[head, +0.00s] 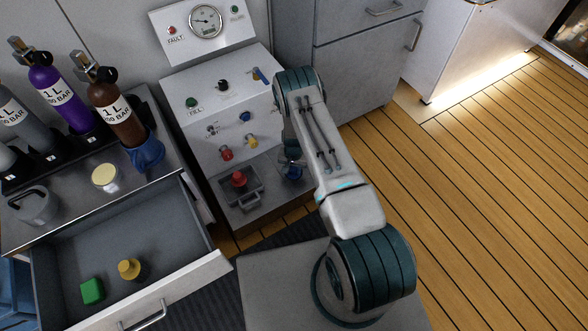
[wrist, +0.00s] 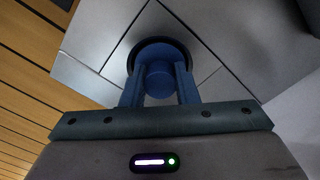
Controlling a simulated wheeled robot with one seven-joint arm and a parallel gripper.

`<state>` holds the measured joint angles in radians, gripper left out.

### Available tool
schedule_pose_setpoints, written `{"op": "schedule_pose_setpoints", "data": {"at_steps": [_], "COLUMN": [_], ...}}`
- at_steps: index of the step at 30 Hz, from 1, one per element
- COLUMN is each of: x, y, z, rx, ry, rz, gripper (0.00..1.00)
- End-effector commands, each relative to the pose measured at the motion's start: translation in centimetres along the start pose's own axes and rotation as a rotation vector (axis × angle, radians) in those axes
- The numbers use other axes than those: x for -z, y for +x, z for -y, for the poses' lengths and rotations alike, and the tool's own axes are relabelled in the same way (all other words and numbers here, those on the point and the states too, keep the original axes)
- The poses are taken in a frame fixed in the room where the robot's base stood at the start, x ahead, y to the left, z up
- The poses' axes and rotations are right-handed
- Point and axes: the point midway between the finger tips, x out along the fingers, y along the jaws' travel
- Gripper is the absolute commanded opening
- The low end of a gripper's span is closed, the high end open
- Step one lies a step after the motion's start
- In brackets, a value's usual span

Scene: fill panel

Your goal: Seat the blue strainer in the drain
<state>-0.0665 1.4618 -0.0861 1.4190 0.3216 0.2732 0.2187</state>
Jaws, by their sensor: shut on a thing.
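The blue strainer (wrist: 158,82) has a round knob and a wider disc, seen between the two fingers of my gripper (wrist: 160,76) in the wrist view. My gripper is shut on the knob. The dark round rim of the drain (wrist: 160,39) shows around the far side of the disc. The strainer is at the drain, but I cannot tell whether it is fully down in it. In the head view a little of the blue strainer (head: 293,172) shows at the right end of the panel's lower ledge; my arm hides most of my gripper there.
The grey panel (head: 222,118) with knobs and a gauge stands behind the ledge. A red-knobbed piece (head: 239,180) sits in a tray left of the drain. An open drawer (head: 190,252) holds a green block (head: 92,291) and a yellow-topped piece (head: 129,269). Bottles stand at left.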

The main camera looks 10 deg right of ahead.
Motion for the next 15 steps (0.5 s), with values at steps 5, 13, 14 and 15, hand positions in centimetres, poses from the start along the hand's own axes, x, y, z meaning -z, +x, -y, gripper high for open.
{"op": "schedule_pose_setpoints", "data": {"at_steps": [5,13,14,15], "x": [-0.03,-0.06,-0.06,-0.06], "y": [0.47,0.32,0.31,0.27], "z": [0.00,-0.01,-0.01,-0.01], "rx": [0.000,-0.001,-0.001,-0.001], "ry": [-0.001,-0.001,-0.001,-0.001], "rz": [0.001,0.001,0.001,0.001], "gripper": [0.00,0.36,0.36,0.36]}}
